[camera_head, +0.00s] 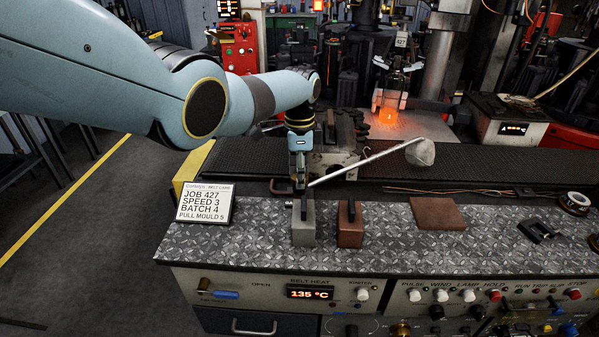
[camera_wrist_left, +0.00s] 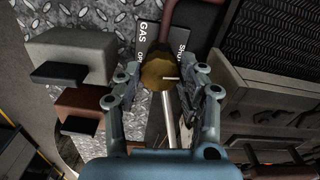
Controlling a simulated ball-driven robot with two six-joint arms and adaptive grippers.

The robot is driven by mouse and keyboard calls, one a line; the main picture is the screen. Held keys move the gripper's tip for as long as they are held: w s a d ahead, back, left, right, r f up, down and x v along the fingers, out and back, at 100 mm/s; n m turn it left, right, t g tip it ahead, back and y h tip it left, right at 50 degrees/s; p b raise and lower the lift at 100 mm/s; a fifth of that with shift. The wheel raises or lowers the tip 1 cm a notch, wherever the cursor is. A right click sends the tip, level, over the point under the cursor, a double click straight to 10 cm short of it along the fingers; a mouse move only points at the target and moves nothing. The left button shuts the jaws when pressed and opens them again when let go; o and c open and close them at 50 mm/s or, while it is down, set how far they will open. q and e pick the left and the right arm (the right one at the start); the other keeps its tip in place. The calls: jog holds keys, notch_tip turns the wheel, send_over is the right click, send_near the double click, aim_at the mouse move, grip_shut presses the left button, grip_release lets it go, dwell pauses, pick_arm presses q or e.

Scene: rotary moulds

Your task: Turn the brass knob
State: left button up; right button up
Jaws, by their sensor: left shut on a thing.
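The brass knob (camera_wrist_left: 162,71) is round, with a pale line on its face that points to the right in the left wrist view. It sits beside a dark plate (camera_wrist_left: 149,45) lettered "GAS" and what looks like "SHUT"; other lettering is partly hidden. My left gripper (camera_wrist_left: 166,84) is shut on the knob, one finger on each side. In the head view my left gripper (camera_head: 298,184) points down behind the grey block, and the knob is hidden there. My right gripper is not in view.
A grey block (camera_head: 303,227) and a reddish-brown block (camera_head: 350,231), both with dark handles, stand close to the gripper. A long-handled ladle (camera_head: 420,153) slants to the right. A job sign (camera_head: 206,203) stands at left.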

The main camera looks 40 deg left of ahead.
pick_arm(q)
jog(key=shift+w+m, duration=0.1)
jog(key=shift+m, duration=0.8)
jog(key=o, duration=1)
jog(key=shift+o, duration=0.7)
notch_tip(320, 180, up, 12)
